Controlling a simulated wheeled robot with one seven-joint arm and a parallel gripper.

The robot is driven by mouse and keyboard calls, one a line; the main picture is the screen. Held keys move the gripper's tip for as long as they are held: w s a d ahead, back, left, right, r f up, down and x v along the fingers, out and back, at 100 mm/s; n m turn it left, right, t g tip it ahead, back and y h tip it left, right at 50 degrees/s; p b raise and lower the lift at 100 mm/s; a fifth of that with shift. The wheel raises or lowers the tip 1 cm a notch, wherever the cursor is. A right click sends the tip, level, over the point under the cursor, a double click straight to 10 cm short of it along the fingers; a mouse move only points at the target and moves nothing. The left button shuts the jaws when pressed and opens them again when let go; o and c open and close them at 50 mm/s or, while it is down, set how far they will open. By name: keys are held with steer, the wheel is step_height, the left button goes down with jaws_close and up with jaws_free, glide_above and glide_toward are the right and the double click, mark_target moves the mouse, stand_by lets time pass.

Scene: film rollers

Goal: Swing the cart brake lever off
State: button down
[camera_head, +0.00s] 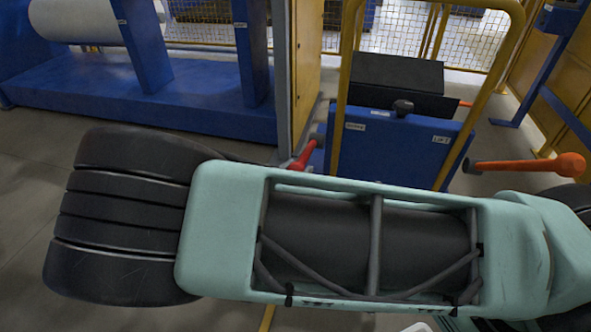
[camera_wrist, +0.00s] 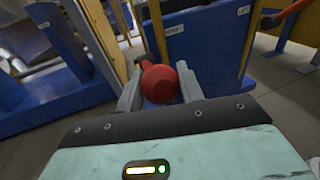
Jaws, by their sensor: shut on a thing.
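The cart (camera_head: 385,160) is a blue box with a yellow hoop frame and a dark top. A red brake lever (camera_head: 305,155) sticks out at its left side, near the left label. In the wrist view the lever's round red knob (camera_wrist: 160,84) sits between the fingers of my gripper (camera_wrist: 160,77), which is shut on it. The rest of the lever is mostly hidden behind the knob.
An orange lever (camera_head: 525,165) sticks out to the right of the cart, on the side of the "LIFT" label. A blue roller stand (camera_head: 150,95) is on the left, with a yellow cabinet (camera_head: 307,60) beside it. Mesh fencing (camera_head: 400,30) stands behind. Grey floor (camera_head: 30,190) is open at left.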

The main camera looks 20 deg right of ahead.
steer(key=w+d+r+y+p, duration=0.1)
steer(key=r+p, duration=0.2)
steer(key=p, duration=0.1)
steer(key=w+r+g+y+p, duration=0.1)
steer(key=r+p, duration=0.2)
steer(key=p, duration=0.1)
steer(key=w+d+r+g+p, duration=0.1)
steer(key=r+p, duration=0.1)
steer(key=p, duration=0.2)
steer(key=shift+w+d+r+n+y, duration=0.25)
steer(key=shift+d+r+n+y, duration=0.05)
steer(key=shift+r+n+y, duration=0.1)
steer(key=w+d+r+g+y+p, duration=0.2)
steer(key=w+d+r+p, duration=0.3)
steer(key=p, duration=0.3)
steer(key=shift+w+r+n+g, duration=0.3)
steer(key=shift+w+g, duration=0.1)
steer(key=shift+w, duration=0.5)
steer(key=c, duration=0.9)
jaws_free()
steer(key=shift+a, duration=0.15)
steer(key=v, duration=1.7)
steer(key=shift+s+r+p, duration=0.15)
steer(key=shift+r+p, duration=0.05)
steer(key=shift+p, duration=0.15)
